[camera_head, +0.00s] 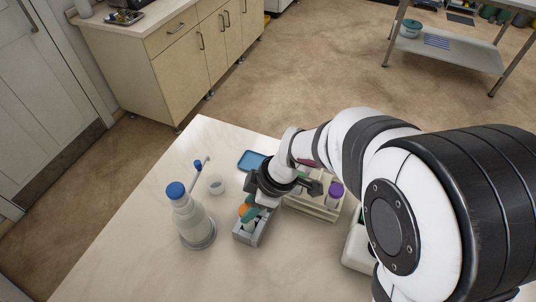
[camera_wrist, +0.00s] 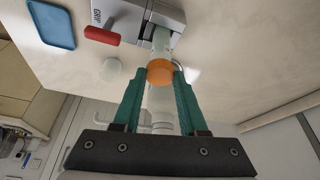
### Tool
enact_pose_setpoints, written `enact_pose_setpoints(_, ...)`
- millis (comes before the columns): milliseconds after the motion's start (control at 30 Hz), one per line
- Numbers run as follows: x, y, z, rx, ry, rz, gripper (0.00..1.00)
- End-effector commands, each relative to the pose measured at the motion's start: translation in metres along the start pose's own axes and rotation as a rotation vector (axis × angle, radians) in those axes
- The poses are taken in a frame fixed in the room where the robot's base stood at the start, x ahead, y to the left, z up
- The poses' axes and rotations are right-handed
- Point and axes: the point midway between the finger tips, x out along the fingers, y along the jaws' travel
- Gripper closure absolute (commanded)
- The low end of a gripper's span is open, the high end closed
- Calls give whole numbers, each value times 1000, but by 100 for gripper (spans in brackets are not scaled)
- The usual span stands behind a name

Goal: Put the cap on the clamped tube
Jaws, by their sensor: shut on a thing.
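The orange cap (camera_wrist: 160,72) is between the green fingertips of my gripper (camera_wrist: 161,76), which is shut on it. It also shows in the head view (camera_head: 244,210), partly covered by my gripper (camera_head: 249,213). The pale, translucent tube (camera_wrist: 160,45) stands between the jaws of the grey clamp (camera_wrist: 178,14), which also shows in the head view (camera_head: 246,239). The cap is at the tube's open end and looks in line with it. I cannot tell whether the cap is seated or just above the rim.
A wash bottle (camera_head: 192,215) with a blue top stands left of the clamp, and a small white cup (camera_head: 216,184) behind it. A blue tray (camera_head: 250,160) lies farther back. A rack (camera_head: 312,206) with a purple-capped tube (camera_head: 336,189) stands right. The table's front left is clear.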

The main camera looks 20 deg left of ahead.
Motion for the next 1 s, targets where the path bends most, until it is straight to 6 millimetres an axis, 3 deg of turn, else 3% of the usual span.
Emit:
enact_pose_setpoints(300, 0, 0, 0, 0, 0, 0, 100)
enact_pose_setpoints(333, 0, 0, 0, 0, 0, 0, 56)
enact_pose_setpoints(500, 0, 0, 0, 0, 0, 0, 26)
enact_pose_setpoints(733, 0, 0, 0, 0, 0, 0, 23)
enact_pose_setpoints(867, 0, 0, 0, 0, 0, 0, 0)
enact_pose_setpoints(1000, 0, 0, 0, 0, 0, 0, 0)
